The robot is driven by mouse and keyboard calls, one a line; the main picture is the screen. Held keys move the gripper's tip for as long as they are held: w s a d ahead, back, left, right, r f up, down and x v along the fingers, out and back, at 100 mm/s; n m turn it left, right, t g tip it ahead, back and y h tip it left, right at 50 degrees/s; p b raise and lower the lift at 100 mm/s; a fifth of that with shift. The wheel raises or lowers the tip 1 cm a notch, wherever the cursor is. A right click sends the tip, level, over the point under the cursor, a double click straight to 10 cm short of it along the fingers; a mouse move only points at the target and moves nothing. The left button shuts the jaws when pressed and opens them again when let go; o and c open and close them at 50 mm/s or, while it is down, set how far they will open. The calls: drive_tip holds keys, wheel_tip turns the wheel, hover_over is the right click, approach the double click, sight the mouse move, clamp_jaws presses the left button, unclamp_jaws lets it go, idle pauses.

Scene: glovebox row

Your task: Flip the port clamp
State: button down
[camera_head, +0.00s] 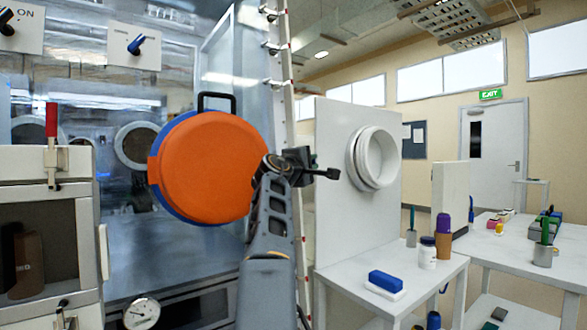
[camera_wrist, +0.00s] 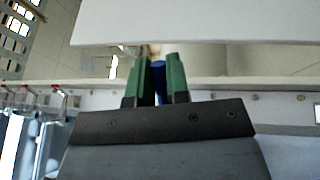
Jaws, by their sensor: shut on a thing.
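A large round orange cover (camera_head: 210,168) with a blue rim and a black handle stands in front of the glovebox in the head view. My grey arm rises beside its right edge, and my gripper's fingers are hidden there. In the wrist view my gripper (camera_wrist: 158,64) has its two green fingers shut on a narrow blue piece (camera_wrist: 159,88). Most of that piece is hidden by the fingers, and I cannot tell whether it is the port clamp's handle. An upright red-handled clamp (camera_head: 51,122) sits on the white box at the left.
A white post (camera_head: 291,110) with several small red-tipped fittings stands behind my arm. A white panel with a round port (camera_head: 375,156) is to its right. A white table (camera_head: 420,284) holds a blue-and-white block and a jar. A dial gauge (camera_head: 141,313) is low at left.

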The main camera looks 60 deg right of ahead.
drive_tip(key=shift+w+a+r, duration=0.15)
drive_tip(key=shift+w, duration=0.15)
idle(1.0)
drive_tip(key=c, duration=1.5)
unclamp_jaws()
drive_tip(key=shift+c, duration=0.2)
drive_tip(key=o, duration=0.3)
drive_tip(key=shift+w+a, duration=0.1)
drive_tip(key=shift+w, duration=0.5)
drive_tip(key=shift+o, duration=0.7)
drive_tip(key=shift+s, duration=0.25)
drive_tip(key=a+f+b, duration=0.2)
drive_tip(key=a+b, duration=0.1)
drive_tip(key=a, duration=1)
drive_tip(key=shift+w+a+f, duration=0.15)
drive_tip(key=shift+a, duration=0.15)
